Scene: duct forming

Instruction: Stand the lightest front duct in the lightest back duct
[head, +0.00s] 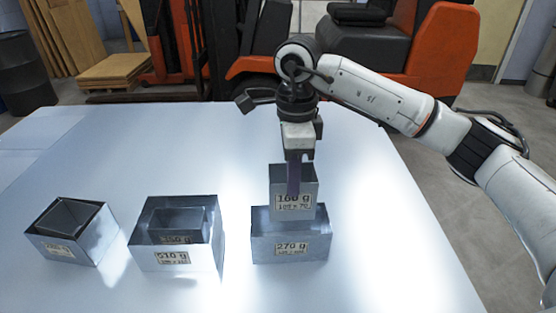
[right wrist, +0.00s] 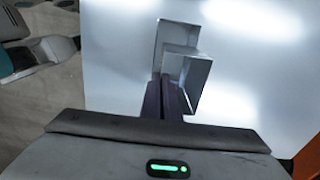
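The 160 g duct (head: 308,207) is a small open square metal tube, upright over the 270 g duct (head: 262,249). Its lower edge appears at or inside the wider opening; how deep, I cannot tell. In the right wrist view the small duct (right wrist: 196,82) overlaps the larger duct (right wrist: 174,30). My right gripper (head: 293,176) comes from above, its dark fingers closed on a wall of the 160 g duct; the fingers also show in the right wrist view (right wrist: 165,98). My left gripper is not in view.
The 510 g duct (head: 203,258) stands left of it with a 350 g duct (head: 176,223) inside. At far left another duct (head: 93,240) holds a smaller one (head: 68,213); its label is unreadable. The pale table (head: 380,230) is clear on the right. A forklift (head: 440,50) stands behind.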

